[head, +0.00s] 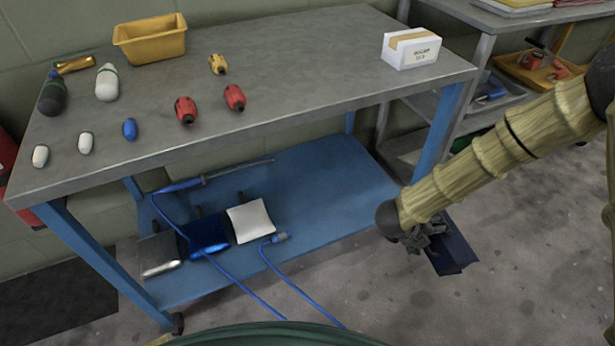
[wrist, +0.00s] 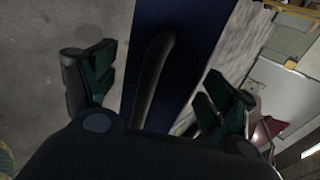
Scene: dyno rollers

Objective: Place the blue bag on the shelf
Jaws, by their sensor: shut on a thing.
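My gripper (head: 418,240) is shut on a dark blue bag (head: 454,254) and holds it right of the workbench, beyond the lower shelf's right end. In the wrist view the blue bag (wrist: 146,30) lies between the fingers of my gripper (wrist: 160,86), with a dark curved handle across it. Most of the bag is cut off there. The blue lower shelf (head: 335,185) of the bench has bare room on its right half. A second blue bag-like item (head: 205,234) lies on it at the left, between a white one (head: 250,220) and a grey one (head: 158,253).
The grey bench top (head: 300,80) holds a yellow bin (head: 150,40), a white box (head: 411,48), bottles and red tools. Blue cables (head: 235,285) trail off the shelf front. A blue bench leg (head: 438,135) stands left of my arm. Another shelving unit (head: 480,50) is behind.

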